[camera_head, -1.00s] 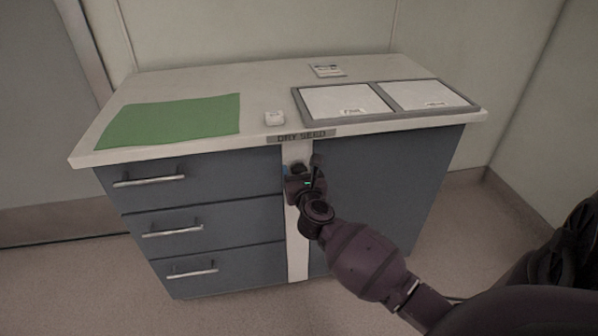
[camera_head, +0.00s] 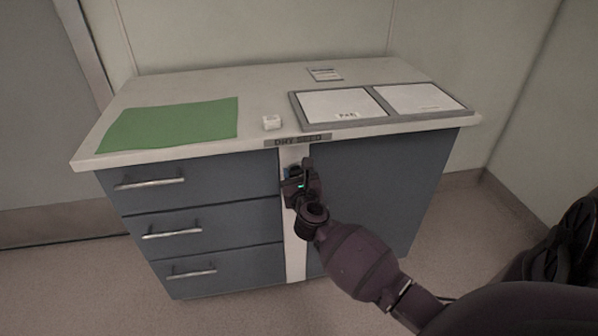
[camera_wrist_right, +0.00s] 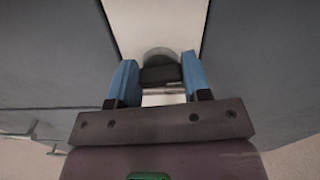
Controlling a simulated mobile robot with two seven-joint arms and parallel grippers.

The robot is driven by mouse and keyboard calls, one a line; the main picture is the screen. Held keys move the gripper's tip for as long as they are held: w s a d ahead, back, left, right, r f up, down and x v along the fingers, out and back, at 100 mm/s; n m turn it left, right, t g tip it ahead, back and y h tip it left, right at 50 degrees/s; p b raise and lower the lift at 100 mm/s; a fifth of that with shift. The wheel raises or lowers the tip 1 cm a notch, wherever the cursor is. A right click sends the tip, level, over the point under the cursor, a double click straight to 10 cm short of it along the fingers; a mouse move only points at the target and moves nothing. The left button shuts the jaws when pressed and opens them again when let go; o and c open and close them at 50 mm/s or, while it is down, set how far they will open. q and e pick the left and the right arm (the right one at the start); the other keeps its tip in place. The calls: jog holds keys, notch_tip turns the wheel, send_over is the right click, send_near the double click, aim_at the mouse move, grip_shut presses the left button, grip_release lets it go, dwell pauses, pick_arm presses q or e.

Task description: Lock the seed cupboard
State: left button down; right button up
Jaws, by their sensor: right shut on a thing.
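The seed cupboard is a cabinet with a blue-grey door (camera_head: 375,185) on its right side and a label reading DRY SEED (camera_head: 297,141) under the worktop edge. A white upright strip (camera_head: 295,256) runs between the drawers and the door. My right gripper (camera_head: 291,172) is at the upper part of this strip. In the right wrist view its blue fingers (camera_wrist_right: 160,82) are shut on a small dark piece (camera_wrist_right: 160,75), which looks like a key head. It sits in front of a round grey lock (camera_wrist_right: 160,55) on the strip. My left gripper is out of view.
Three drawers with bar handles (camera_head: 150,183) fill the cabinet's left side. The floor in front is clear.

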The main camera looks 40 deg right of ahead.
jog(key=shift+w+a+r+n+p, duration=0.1)
jog(key=shift+r+n+p, duration=0.35)
jog(key=shift+n+p, duration=0.65)
jog(key=n+p, duration=0.2)
jog(key=n, duration=0.1)
jog(key=shift+f+n, duration=0.15)
jog(key=shift+n, duration=0.25)
jog(key=shift+n+p, duration=0.5)
jog(key=shift+n, duration=0.4)
jog(key=n, duration=0.1)
jog(key=n+p, duration=0.1)
jog(key=n, duration=0.1)
jog(key=n+p, duration=0.1)
jog(key=n, duration=0.1)
jog(key=shift+a+f, duration=0.15)
jog(key=shift+f, duration=0.15)
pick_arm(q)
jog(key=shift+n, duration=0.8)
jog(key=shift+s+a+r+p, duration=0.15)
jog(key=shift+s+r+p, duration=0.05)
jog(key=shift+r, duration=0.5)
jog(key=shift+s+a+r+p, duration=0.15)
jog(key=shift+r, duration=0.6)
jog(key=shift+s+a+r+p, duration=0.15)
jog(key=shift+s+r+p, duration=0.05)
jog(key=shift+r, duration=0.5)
pick_arm(e)
jog(key=shift+f+n, duration=0.2)
jog(key=shift+n, duration=1.9)
jog(key=o, duration=0.9)
